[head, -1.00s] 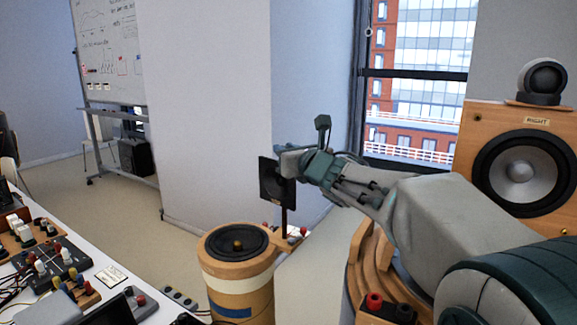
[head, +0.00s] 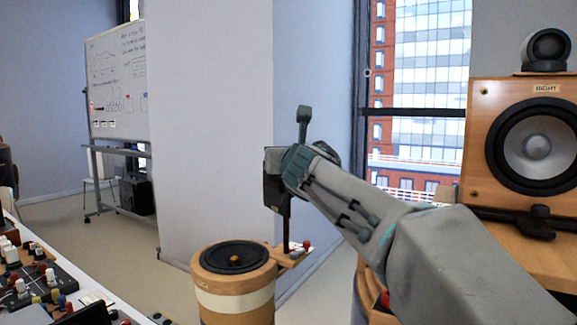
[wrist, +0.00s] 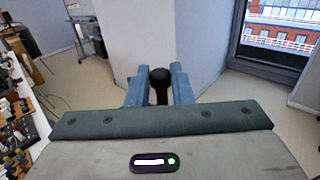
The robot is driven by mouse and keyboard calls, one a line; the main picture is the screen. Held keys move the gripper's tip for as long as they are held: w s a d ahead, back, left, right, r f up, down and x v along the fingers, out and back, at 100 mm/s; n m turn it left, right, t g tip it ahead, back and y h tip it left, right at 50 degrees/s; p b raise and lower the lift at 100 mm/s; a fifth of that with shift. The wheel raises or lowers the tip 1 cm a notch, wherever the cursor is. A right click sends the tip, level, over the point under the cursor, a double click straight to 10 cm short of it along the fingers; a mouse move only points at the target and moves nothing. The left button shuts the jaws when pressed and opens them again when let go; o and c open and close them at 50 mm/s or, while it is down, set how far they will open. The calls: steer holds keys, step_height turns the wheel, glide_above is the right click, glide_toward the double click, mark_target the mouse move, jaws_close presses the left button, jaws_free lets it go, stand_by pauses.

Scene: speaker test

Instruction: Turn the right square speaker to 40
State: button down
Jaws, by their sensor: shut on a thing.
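A small dark square speaker (head: 276,178) stands on a thin post beside a round wooden drum-like unit in the head view. It shows narrow, at a slant. My gripper (wrist: 160,88) is at its right side, with the fingertips hidden in the head view. In the wrist view, the two blue fingers are on either side of a black rounded part (wrist: 160,77), apparently of this speaker, and close against it. Any angle marks on the speaker or its post are too small to read.
The wooden drum-like unit (head: 234,290) stands just below left of the square speaker. A large wooden loudspeaker (head: 537,140) marked RIGHT is at the right, behind my arm. A table of small parts (head: 45,285) lies at the left. A wall corner and window stand behind.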

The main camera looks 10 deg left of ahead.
steer(key=shift+a+f+m+t+h+b, duration=0.15)
steer(key=shift+f+m+t+h+b, duration=0.3)
steer(key=shift+h+b, duration=0.5)
steer(key=shift+a+r+m+h+b, duration=0.1)
steer(key=shift+r+m+h+b, duration=0.15)
steer(key=shift+m+h+b, duration=0.8)
steer(key=c, duration=1.3)
jaws_free()
steer(key=shift+s+r, duration=0.1)
steer(key=s, duration=0.4)
steer(key=s+d+b, duration=0.1)
steer(key=s, duration=0.4)
steer(key=s+d, duration=0.1)
steer(key=s, duration=0.3)
steer(key=shift+s, duration=0.35)
